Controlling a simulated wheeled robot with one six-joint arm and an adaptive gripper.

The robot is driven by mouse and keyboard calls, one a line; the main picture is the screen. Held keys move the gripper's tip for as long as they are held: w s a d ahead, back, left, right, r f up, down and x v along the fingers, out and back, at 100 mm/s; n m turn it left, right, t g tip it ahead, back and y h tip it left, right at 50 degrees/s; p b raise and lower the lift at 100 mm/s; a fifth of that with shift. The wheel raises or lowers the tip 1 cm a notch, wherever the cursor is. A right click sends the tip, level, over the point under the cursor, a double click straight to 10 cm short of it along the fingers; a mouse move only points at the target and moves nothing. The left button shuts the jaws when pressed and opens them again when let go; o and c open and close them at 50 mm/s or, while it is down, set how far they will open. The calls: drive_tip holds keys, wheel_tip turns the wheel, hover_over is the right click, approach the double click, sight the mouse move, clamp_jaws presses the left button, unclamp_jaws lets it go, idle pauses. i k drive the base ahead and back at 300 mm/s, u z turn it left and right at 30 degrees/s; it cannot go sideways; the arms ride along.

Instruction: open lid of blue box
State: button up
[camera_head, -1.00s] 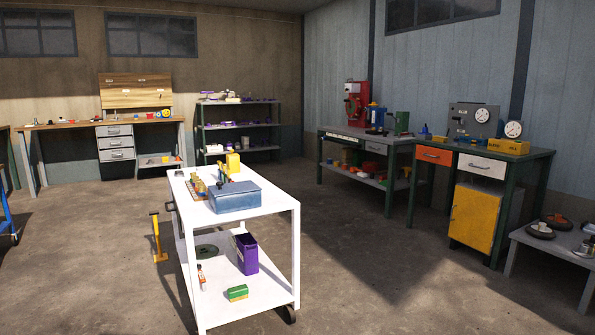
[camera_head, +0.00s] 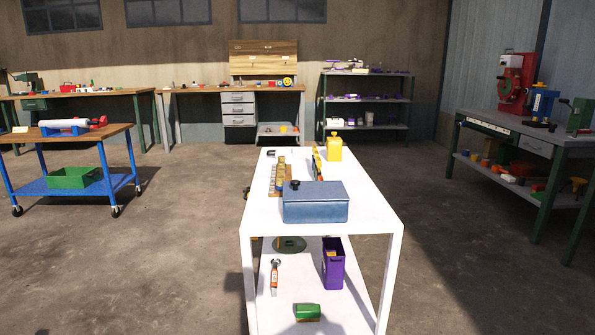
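The blue box (camera_head: 316,208) sits on the near part of the white cart's top (camera_head: 366,218). It is a rectangular blue-grey box, and its lid looks shut. A small dark knob-like thing (camera_head: 295,184) shows at its upper left edge; I cannot tell whether it belongs to the box or stands behind it. My gripper is not in view.
The lower shelf holds a purple bin (camera_head: 333,263) and a green block (camera_head: 307,312). A blue trolley (camera_head: 73,190) stands left. Floor between is open.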

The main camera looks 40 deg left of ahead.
sight(295, 190)
drive_tip(key=u, duration=0.65)
drive_tip(key=i, duration=1)
drive_tip(key=u, duration=1.3)
drive_tip(key=i, duration=0.2)
drive_tip(key=z, duration=0.05)
